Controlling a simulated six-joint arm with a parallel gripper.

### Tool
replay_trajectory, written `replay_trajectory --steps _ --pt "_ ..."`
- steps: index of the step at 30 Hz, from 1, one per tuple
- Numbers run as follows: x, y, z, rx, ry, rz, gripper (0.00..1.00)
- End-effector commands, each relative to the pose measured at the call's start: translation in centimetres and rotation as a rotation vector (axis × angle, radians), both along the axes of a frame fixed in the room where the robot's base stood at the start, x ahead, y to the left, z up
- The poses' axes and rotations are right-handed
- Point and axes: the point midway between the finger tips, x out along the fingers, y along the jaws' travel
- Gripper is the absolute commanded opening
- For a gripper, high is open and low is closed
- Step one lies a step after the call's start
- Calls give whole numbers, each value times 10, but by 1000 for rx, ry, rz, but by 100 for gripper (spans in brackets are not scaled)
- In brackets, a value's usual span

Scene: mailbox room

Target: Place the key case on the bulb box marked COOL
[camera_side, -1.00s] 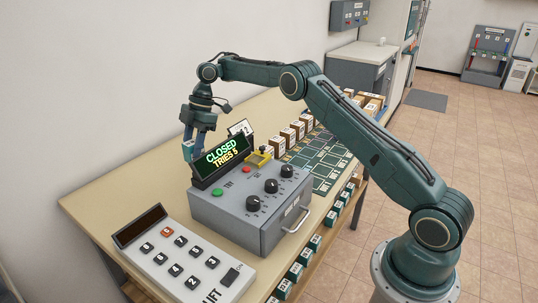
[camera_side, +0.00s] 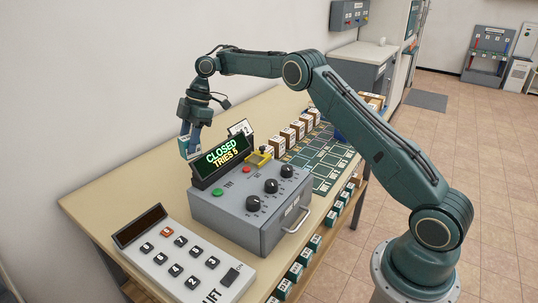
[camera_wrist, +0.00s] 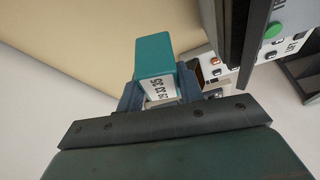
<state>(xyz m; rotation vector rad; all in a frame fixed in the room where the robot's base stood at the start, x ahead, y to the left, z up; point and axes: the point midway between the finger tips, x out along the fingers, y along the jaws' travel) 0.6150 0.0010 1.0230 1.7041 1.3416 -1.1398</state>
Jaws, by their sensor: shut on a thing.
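My gripper (camera_side: 190,136) is shut on a small teal-and-white box (camera_side: 187,148), held tilted behind the display of the grey control box. In the wrist view the box (camera_wrist: 155,55) shows a teal face and a white label with dark print, between the fingers of my gripper (camera_wrist: 160,95). I cannot tell whether this box is the key case or a bulb box. No box with a readable COOL mark shows, and I cannot pick out the key case.
The grey control box (camera_side: 250,215) has a display reading CLOSED, TRIES 5. A keypad (camera_side: 180,255) lies in front. Brown labelled boxes (camera_side: 290,135) line the green marked board (camera_side: 325,165). Teal boxes (camera_side: 305,255) sit along a lower shelf. The table's left part (camera_side: 120,190) is bare.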

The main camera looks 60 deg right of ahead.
Motion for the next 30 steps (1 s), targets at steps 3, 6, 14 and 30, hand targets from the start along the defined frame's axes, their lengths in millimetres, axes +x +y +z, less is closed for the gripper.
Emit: replay_trajectory --steps 3,6,14,30 --pt "-2 8 17 3 0 -77 11" --pt "-5 13 30 3 3 -153 11" --pt "-18 24 62 -1 8 -368 11" --pt "-76 22 115 -12 8 -849 11"
